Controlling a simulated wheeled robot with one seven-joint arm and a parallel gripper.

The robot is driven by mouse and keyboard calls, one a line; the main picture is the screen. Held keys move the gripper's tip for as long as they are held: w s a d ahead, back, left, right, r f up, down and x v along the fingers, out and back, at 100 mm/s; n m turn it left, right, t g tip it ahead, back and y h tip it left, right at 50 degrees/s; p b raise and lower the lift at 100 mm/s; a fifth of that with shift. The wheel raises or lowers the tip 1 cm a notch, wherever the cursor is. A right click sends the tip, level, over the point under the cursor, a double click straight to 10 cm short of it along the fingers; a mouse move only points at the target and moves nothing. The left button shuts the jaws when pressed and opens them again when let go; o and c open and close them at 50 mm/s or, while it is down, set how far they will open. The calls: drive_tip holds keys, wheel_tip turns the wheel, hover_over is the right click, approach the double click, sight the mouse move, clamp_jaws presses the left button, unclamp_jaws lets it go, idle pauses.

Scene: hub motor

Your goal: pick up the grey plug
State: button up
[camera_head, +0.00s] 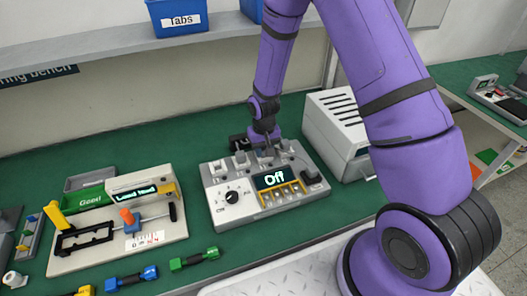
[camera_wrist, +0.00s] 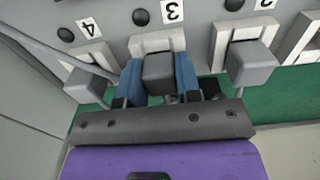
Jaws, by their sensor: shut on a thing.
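The grey plug (camera_wrist: 158,73) is a small block at the socket marked 3 on the grey tester box (camera_wrist: 205,18). My gripper (camera_wrist: 159,80) has a blue finger on each side of the plug and is shut on it. The plug appears to be still at its socket; I cannot tell whether it is fully seated. In the head view my gripper (camera_head: 265,150) reaches down to the back edge of the tester box (camera_head: 225,208), whose screen reads "Off". The held plug is mostly hidden there.
Similar grey plugs sit on both sides, one at right (camera_wrist: 250,62) and one at socket 4 (camera_wrist: 86,82). A white vented box (camera_head: 335,130) stands right of the tester. A test fixture (camera_head: 120,225) and several dumbbell-shaped pieces lie left on the green bench.

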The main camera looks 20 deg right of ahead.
sight(264, 150)
drive_tip(key=shift+r, duration=0.15)
drive_tip(key=shift+r, duration=0.5)
drive_tip(key=shift+s+a+r, duration=0.1)
drive_tip(key=shift+s+r, duration=0.15)
drive_tip(key=shift+r, duration=0.35)
drive_tip(key=shift+s+r, duration=0.25)
drive_tip(key=shift+r, duration=0.35)
drive_tip(key=s, duration=0.5)
drive_tip(key=s+a+r, duration=0.1)
drive_tip(key=s, duration=0.9)
drive_tip(key=shift+a+r, duration=0.15)
drive_tip(key=shift+a, duration=0.2)
drive_tip(key=shift+w, duration=0.15)
